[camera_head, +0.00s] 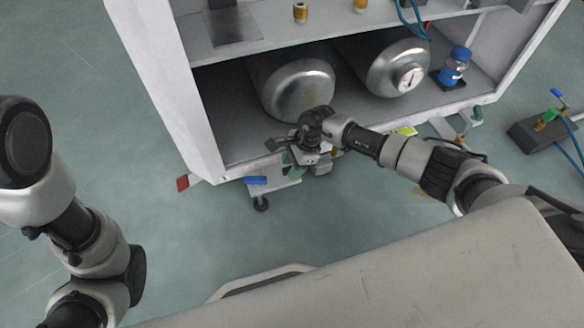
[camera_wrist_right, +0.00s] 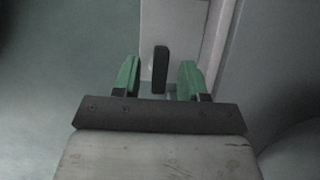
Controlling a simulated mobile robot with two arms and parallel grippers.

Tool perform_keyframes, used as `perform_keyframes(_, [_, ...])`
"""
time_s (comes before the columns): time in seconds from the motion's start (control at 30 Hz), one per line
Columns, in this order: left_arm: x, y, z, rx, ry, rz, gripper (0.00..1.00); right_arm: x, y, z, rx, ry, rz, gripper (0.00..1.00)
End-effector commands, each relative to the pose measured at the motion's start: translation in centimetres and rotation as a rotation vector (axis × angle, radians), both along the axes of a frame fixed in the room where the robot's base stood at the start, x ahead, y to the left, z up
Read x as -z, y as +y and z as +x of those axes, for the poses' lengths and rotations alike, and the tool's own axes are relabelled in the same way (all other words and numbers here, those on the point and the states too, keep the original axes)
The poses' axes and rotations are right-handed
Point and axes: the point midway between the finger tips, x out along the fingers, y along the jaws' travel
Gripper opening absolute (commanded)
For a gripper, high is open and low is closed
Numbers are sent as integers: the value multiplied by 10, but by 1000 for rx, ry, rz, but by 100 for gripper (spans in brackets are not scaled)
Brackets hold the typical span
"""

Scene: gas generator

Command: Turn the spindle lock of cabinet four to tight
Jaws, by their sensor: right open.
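The white cabinet (camera_head: 172,100) stands open in front of me. My right gripper (camera_head: 300,160) is at its lower front edge, with green fingertips pointing down. In the right wrist view my right gripper (camera_wrist_right: 158,78) is open. A narrow dark upright handle (camera_wrist_right: 160,68), apparently the spindle lock, shows between its two fingers on a light grey panel, with gaps on both sides. Contact is not visible. In the head view my arm and gripper hide this handle. No cabinet number is readable. My left arm is at the left; its gripper is out of the picture.
A blue handle (camera_head: 256,181) and a red piece (camera_head: 183,183) are near the cabinet's base. A valve block (camera_head: 540,132) stands at the right. The floor at left is clear.

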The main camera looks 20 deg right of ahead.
Motion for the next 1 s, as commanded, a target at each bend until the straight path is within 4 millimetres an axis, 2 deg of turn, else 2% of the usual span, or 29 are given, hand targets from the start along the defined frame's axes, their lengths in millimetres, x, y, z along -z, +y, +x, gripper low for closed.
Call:
perform_keyframes(0.3, [-1, 0, -1, -1, -4, 1, 45, 2, 1, 0, 0, 0, 1, 41])
perform_keyframes(0.57, [-1, 0, -2, 0, -5, 1, 45, 1, 1, 0, 0, 0, 1, 1])
perform_keyframes(0.9, [-6, 0, -2, 2, -11, -2, 45, 0, 1, -1, 32, 1, 1, 0])
perform_keyframes(1.0, [-3, 1, 8, 1, 26, -3, 45, -2, 1, -1, 73, 2, 1, 0])
